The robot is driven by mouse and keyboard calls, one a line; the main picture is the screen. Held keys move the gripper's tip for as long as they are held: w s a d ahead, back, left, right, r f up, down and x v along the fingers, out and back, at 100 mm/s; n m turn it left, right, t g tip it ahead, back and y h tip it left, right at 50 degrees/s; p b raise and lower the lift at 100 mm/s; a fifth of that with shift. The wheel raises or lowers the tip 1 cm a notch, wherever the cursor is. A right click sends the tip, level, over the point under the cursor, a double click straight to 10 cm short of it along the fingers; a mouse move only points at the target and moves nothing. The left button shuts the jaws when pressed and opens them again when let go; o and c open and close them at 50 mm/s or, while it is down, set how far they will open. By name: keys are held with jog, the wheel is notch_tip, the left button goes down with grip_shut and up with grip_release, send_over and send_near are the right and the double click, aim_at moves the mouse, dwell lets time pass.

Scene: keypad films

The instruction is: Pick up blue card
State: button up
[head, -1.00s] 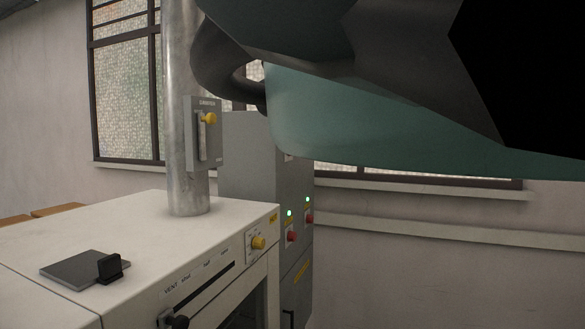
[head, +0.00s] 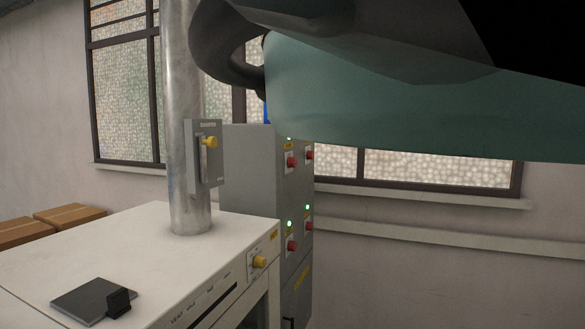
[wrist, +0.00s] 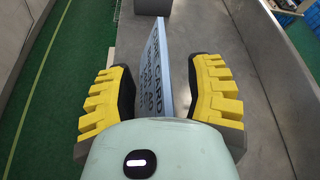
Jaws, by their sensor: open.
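In the wrist view a thin pale-blue card (wrist: 164,72) stands on edge over a grey surface, with dark lettering on its left face. My gripper (wrist: 161,96) is open, with its yellow ribbed fingers on either side of the card. The card's near end is hidden behind my gripper's body. In the head view my arm fills the upper right, and my gripper does not show there.
The wrist view shows a grey metal surface (wrist: 235,45) with raised sides, green floor and a blue crate (wrist: 284,18) at top right. The head view shows a white oven (head: 130,245) with a dark plate (head: 88,298), a metal pipe (head: 186,130) and a grey cabinet (head: 247,175).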

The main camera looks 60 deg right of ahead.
jog(key=shift+a+f, duration=0.15)
jog(key=shift+a, duration=0.15)
jog(key=shift+o, duration=0.3)
jog(key=c, duration=0.8)
jog(key=shift+o, duration=0.2)
